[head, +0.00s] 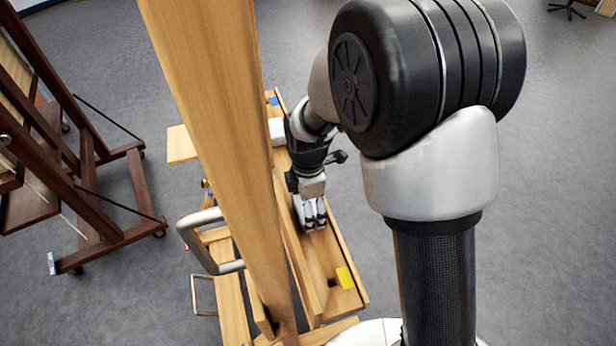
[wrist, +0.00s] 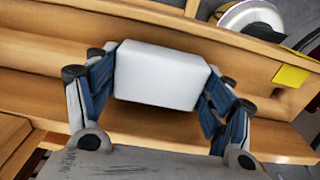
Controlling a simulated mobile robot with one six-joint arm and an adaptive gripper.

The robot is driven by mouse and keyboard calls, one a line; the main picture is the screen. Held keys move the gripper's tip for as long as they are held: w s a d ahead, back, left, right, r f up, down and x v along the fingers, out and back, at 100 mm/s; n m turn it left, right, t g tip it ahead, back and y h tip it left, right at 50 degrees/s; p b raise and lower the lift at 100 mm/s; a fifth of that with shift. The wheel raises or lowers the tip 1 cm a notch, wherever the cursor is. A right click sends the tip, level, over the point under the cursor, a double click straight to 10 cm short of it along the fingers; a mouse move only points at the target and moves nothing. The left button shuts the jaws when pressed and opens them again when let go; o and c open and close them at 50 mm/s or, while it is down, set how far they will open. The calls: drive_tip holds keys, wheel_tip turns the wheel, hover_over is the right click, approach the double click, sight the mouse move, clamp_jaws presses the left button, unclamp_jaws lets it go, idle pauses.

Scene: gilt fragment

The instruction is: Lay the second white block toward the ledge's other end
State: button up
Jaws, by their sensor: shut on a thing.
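My gripper (head: 311,222) points down over the wooden ledge (head: 318,255), between its two ends. In the wrist view my gripper (wrist: 160,92) is shut on a white block (wrist: 160,77), with a blue-padded finger at each side of it. The block lies lengthwise along the ledge; I cannot tell whether it touches the wood. In the head view the fingers mostly hide it. Another white block (head: 277,131) sits on the ledge near its far end, by a blue patch (head: 272,101). A yellow patch (head: 345,277) marks the near end, and it also shows in the wrist view (wrist: 291,76).
A tall wooden upright (head: 215,130) rises beside the ledge. A metal handle (head: 200,243) is left of it. A dark wooden easel frame (head: 90,190) stands at the left. The ledge between gripper and yellow patch is clear but for a small dark hole (head: 332,283).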

drive_tip(key=shift+f, duration=0.3)
drive_tip(key=o, duration=0.9)
drive_tip(key=shift+r, duration=0.1)
drive_tip(key=shift+c, duration=0.2)
